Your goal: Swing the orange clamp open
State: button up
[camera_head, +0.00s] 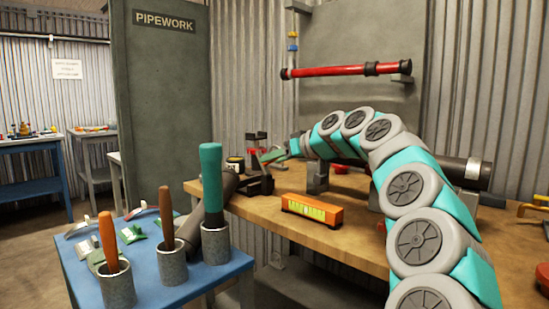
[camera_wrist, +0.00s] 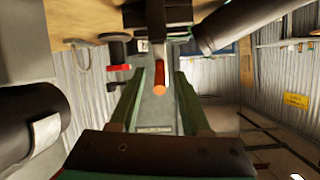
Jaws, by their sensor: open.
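An orange-ended bar (camera_wrist: 159,89) shows between my fingers in the wrist view; it may be the handle of the orange clamp. The clamp's body is not clear in either view. My gripper (camera_wrist: 160,80) is open, with one green finger on each side of the bar, and a gap shows on both sides. In the head view my gripper (camera_head: 273,156) is at the left end of the bench, close to a dark fixture (camera_head: 262,183). I cannot tell from there whether it touches the fixture.
An orange level (camera_head: 311,210) lies on the wooden bench (camera_head: 340,238). A dark pipe (camera_head: 465,170) lies behind my arm. A red pipe (camera_head: 345,71) is mounted above. A blue table (camera_head: 190,270) at front left bears cups of handled tools. A red-topped part (camera_wrist: 118,68) is left of my fingers.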

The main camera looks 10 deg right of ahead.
jog(key=shift+w+a, duration=0.1)
grip_shut()
dwell(0.3)
jog(key=shift+f, duration=0.1)
dwell(1.0)
